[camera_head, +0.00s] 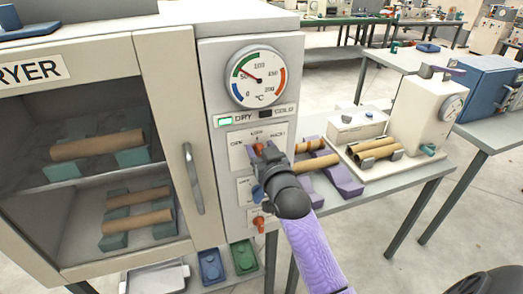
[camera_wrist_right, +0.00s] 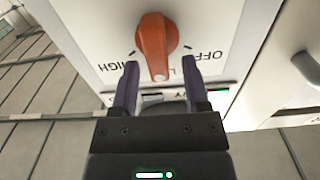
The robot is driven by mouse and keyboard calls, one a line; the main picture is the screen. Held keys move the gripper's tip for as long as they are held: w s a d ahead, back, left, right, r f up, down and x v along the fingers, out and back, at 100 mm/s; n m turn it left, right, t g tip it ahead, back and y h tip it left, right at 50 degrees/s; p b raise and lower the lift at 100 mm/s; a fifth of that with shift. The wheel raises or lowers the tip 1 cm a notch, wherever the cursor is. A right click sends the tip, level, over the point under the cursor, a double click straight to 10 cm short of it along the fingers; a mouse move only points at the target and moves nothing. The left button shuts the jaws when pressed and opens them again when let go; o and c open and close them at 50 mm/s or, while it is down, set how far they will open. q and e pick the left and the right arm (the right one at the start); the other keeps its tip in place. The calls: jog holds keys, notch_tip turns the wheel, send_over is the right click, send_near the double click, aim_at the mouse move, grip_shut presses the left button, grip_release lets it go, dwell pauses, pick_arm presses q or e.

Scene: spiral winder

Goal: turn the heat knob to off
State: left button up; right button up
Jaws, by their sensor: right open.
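The heat knob (camera_wrist_right: 155,42) is orange and sits on a white panel lettered OFF, LOW and HIGH, which appears upside down in the right wrist view. Its white-dotted end points to the partly hidden LOW label. In the wrist view my right gripper (camera_wrist_right: 163,82) is open. Its two purple fingers reach toward the panel, one on each side of the knob's dotted end, with gaps visible. My left gripper is not in view.
The dryer cabinet (camera_head: 165,45) has a glass door with a handle (camera_head: 194,178) left of the panel. A temperature dial (camera_head: 257,77) and DRY/COLD lamps sit above the knob. Another orange knob (camera_head: 259,222) is below. A table (camera_head: 405,178) with tubes and machines stands right.

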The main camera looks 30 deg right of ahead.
jog(key=shift+c, duration=0.7)
grip_shut()
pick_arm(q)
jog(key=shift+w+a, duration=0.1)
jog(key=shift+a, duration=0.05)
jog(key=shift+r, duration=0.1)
